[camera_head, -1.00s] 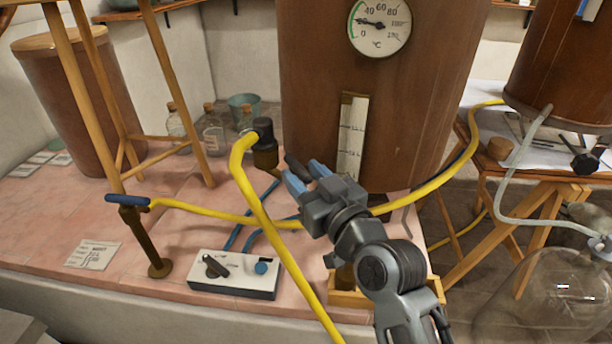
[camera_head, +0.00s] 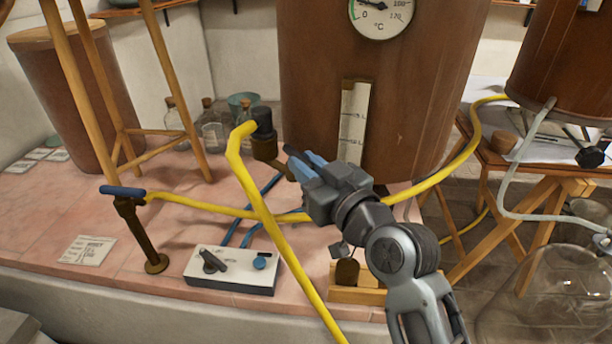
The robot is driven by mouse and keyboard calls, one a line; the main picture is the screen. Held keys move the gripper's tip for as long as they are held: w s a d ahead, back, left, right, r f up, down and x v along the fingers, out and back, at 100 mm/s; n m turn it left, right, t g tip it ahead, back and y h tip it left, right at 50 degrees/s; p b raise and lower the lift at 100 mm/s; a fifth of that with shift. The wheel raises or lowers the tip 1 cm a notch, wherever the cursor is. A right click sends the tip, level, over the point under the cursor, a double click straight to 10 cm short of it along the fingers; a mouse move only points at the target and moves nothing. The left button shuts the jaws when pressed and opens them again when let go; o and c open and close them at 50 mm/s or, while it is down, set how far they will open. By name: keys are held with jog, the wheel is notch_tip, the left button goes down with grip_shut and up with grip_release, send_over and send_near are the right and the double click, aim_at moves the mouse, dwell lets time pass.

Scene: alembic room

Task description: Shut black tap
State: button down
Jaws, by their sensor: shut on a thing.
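The black tap's handle (camera_head: 292,152) shows as a short dark lever tip at the lower front of the large brown vessel (camera_head: 400,90). My gripper (camera_head: 308,163), with blue fingertips, is shut on this handle from the right. The fingers hide most of the handle. A dark brass fitting (camera_head: 265,150) beside it on the left has a black top (camera_head: 262,120), where a yellow hose (camera_head: 240,165) joins. How the lever connects to this fitting is partly hidden by my gripper.
A blue-handled tap (camera_head: 124,192) stands on the pink tiled bench at left. A white control box (camera_head: 232,268) lies in front. The yellow hose crosses close to my arm. Another black tap (camera_head: 592,155) is on the right vessel. Glass bottles stand behind.

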jog(key=n+g+y+b, duration=0.1)
jog(key=b, duration=0.1)
jog(key=n+g+y+b, duration=0.1)
jog(key=b, duration=0.2)
jog(key=w+d+n+g+y+b, duration=0.1)
jog(key=b, duration=0.2)
jog(key=shift+g+y, duration=0.3)
jog(key=c, duration=1.1)
grip_release()
jog(key=shift+o, duration=0.2)
jog(key=shift+a+r+p, duration=0.1)
jog(key=shift+r+p, duration=0.05)
jog(key=shift+p, duration=0.4)
jog(key=m+t+h+p, duration=0.1)
jog(key=p, duration=0.2)
jog(key=m+t+h+p, duration=0.1)
jog(key=p, duration=0.1)
jog(key=s+m+t+h+p, duration=0.1)
jog(key=p, duration=0.2)
jog(key=shift+a+r+t+h+p, duration=0.15)
jog(key=shift+a+t+h+p, duration=0.15)
jog(key=shift+a, duration=0.1)
